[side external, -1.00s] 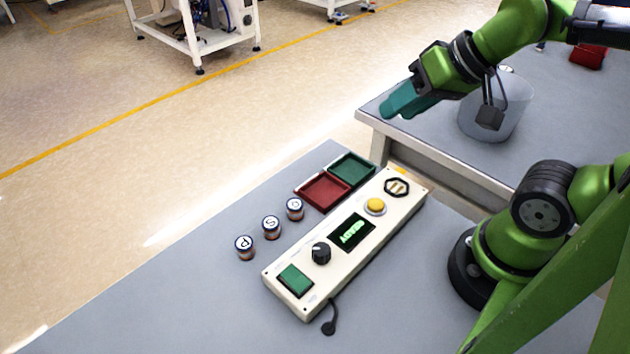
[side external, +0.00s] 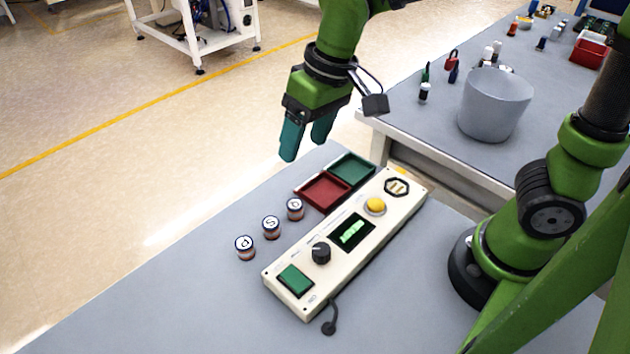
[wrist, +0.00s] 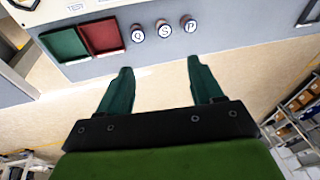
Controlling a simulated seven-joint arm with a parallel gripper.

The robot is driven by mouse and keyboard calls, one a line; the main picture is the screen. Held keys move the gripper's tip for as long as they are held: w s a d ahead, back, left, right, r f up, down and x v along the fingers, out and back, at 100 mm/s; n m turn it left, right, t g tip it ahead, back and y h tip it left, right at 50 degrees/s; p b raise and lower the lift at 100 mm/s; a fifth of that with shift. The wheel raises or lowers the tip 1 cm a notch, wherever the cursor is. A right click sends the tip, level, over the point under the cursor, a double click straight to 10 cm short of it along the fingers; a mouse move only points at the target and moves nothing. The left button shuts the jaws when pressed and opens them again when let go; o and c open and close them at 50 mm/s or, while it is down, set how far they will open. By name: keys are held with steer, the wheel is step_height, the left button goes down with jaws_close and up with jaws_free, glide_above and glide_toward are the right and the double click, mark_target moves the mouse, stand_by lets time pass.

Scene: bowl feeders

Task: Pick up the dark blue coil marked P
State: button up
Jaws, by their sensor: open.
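The coil marked P (side external: 245,247) stands upright on the grey table, nearest the camera in a row of three. Its white top with a dark blue letter shows; its side shows dark and copper bands. In the wrist view the P coil (wrist: 190,25) is the rightmost of the row. The S coil (side external: 271,227) and a third coil (side external: 295,209) stand beside it. My gripper (side external: 306,150) is open and empty, fingers pointing down, high above the far edge of the table, beyond the coils and away from P. In the wrist view the gripper (wrist: 157,72) has its fingers apart.
A red tray (side external: 322,192) and a green tray (side external: 351,169) lie past the coils. A control box (side external: 337,255) with a knob, display and buttons lies to their right. A grey bin (side external: 494,105) stands on the second table. The table left of the coils is clear.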

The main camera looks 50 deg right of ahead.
mark_target(245, 243)
steer(key=w+a+f+n+g+h, duration=0.1)
steer(key=w+a+f, duration=0.15)
steer(key=a, duration=0.35)
steer(key=w+a+f+n+g+h, duration=0.1)
steer(key=w+a, duration=0.2)
steer(key=a, duration=0.3)
steer(key=f, duration=1.6)
steer(key=shift+s+d+f, duration=0.1)
steer(key=shift+s+d, duration=0.1)
steer(key=shift+s, duration=0.1)
steer(key=c, duration=1.1)
